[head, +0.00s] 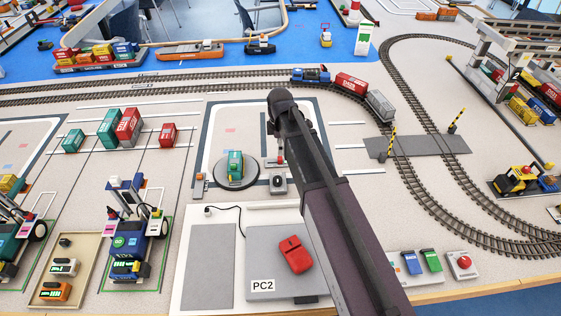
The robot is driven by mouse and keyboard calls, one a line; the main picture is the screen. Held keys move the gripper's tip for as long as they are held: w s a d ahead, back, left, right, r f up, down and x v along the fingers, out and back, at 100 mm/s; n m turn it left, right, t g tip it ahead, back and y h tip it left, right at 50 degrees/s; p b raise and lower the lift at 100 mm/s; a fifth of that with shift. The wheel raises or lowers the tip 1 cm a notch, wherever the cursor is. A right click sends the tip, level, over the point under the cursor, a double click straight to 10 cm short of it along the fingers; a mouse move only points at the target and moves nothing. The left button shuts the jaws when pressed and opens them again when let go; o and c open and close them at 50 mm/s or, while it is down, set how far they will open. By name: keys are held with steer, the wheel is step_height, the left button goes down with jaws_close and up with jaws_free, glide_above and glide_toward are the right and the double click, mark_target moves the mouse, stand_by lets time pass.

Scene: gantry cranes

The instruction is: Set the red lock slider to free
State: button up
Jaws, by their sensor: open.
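My arm reaches up from the lower right, and my gripper (278,150) points down at its far end, small and partly covered by the arm. Its jaws are open, with nothing seen between them. A small red piece (283,159), perhaps the red lock slider, shows close beside the fingertips. I cannot tell its setting or whether the gripper touches it. Just in front of it is a small light plate with a dark round knob (278,181). To its left, a green block (235,164) stands on a grey round turntable (236,172).
A red device (295,255) lies on the grey PC2 panel (235,290). Two model cranes (130,240) and several containers (128,127) stand at left. Rail tracks (405,120) with a train run behind and right. A red push button (464,261) is at the front right.

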mark_target(280, 158)
steer(key=shift+f+b, duration=2.7)
steer(key=shift+f, duration=0.3)
jaws_close()
